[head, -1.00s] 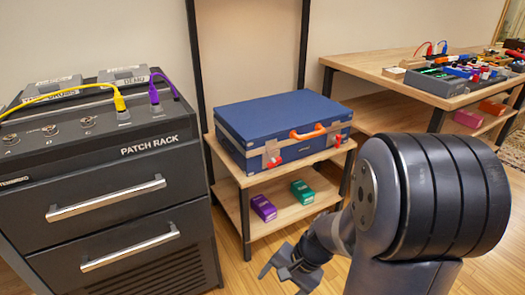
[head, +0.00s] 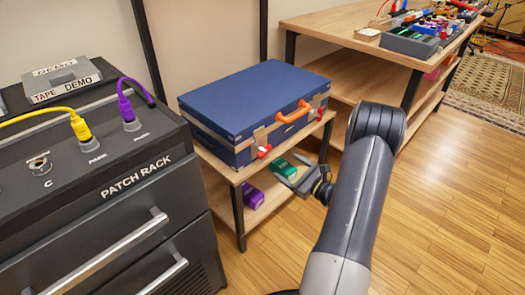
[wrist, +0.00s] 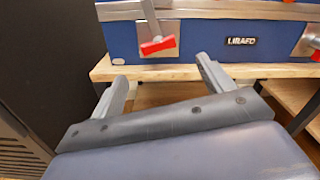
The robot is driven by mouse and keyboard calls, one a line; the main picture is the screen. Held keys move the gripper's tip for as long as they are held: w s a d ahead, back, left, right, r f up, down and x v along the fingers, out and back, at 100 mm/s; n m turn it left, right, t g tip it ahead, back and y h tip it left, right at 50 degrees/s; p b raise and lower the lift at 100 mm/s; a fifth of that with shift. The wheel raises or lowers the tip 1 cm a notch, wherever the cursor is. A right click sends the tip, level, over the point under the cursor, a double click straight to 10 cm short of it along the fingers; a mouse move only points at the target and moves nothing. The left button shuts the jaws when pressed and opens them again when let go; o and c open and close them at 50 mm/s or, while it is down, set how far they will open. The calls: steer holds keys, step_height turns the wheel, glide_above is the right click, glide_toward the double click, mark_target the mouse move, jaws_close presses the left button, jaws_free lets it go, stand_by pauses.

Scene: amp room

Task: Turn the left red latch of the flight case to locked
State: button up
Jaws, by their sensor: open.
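The blue flight case (head: 250,100) lies closed on the top of a low wooden shelf, with an orange handle (head: 294,113) on its front. Its left red latch (head: 264,151) sits on a metal plate at the front; in the wrist view this latch (wrist: 158,45) is at upper centre, its red tab slightly tilted. The right red latch (head: 321,111) shows beyond the handle, and at the right edge of the wrist view (wrist: 315,48). My gripper (head: 288,174) is in front of the shelf, below the case. Its fingers (wrist: 160,75) are apart and empty, with the left latch ahead, not touched.
The patch rack (head: 110,200) with yellow and purple cables stands close at the left. A purple box (head: 251,196) and a green box (head: 283,167) are on the lower shelf. A workbench (head: 350,32) stands behind right. Wooden floor (head: 450,170) is clear at right.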

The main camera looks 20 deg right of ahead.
mark_target(267, 153)
steer(key=b+x, duration=0.2)
steer(key=x, duration=0.8)
steer(key=shift+a, duration=0.15)
steer(key=shift+c, duration=0.3)
